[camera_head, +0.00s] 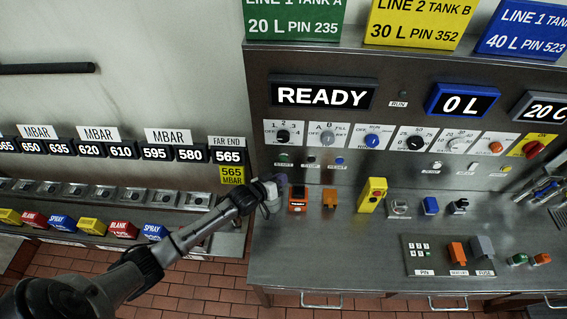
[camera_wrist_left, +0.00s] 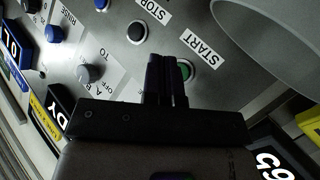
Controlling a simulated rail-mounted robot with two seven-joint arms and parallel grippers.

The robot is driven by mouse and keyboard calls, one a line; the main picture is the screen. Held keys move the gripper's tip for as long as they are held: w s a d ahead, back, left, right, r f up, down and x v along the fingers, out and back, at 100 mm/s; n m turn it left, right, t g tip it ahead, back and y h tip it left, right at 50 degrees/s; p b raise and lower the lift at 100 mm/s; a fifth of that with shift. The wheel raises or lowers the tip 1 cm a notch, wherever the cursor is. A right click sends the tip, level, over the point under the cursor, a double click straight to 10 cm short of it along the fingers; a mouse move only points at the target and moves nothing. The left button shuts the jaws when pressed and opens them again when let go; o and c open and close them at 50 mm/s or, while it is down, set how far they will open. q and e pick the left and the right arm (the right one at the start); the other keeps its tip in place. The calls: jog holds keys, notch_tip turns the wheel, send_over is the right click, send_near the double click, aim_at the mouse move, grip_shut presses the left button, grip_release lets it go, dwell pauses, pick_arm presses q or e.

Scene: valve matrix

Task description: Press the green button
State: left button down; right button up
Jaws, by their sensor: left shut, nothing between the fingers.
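The green button (camera_head: 284,158) is the leftmost of a row of small buttons low on the steel panel, below the READY display. In the left wrist view the green button (camera_wrist_left: 187,71) sits beside a START label, partly hidden behind my fingers. My left gripper (camera_head: 279,180) is shut and empty, just below the green button in the head view. In the left wrist view my left gripper's closed fingertips (camera_wrist_left: 166,56) overlap the button's left side. I cannot tell whether they touch it. My right gripper is not in view.
A black button (camera_wrist_left: 137,32) marked STOP is next to the green one. Rotary knobs (camera_head: 283,136) sit above the buttons. An orange device (camera_head: 298,199) and a yellow box (camera_head: 372,195) stand on the steel counter (camera_head: 330,250) below.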

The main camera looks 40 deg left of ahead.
aim_at(284, 158)
pick_arm(q)
jog(key=shift+w+a+b, duration=0.55)
jog(key=shift+w+a, duration=0.1)
jog(key=shift+w, duration=0.2)
jog(key=shift+w+a+b, duration=0.55)
jog(key=shift+w+a, duration=0.05)
jog(key=shift+w, duration=0.2)
dwell(0.5)
jog(key=shift+w+a, duration=0.1)
jog(key=shift+w, duration=0.05)
dwell(0.4)
jog(key=shift+w+a, duration=0.15)
jog(key=shift+w, duration=0.05)
jog(key=shift+w+b, duration=0.1)
jog(key=shift+b, duration=0.2)
dwell(0.5)
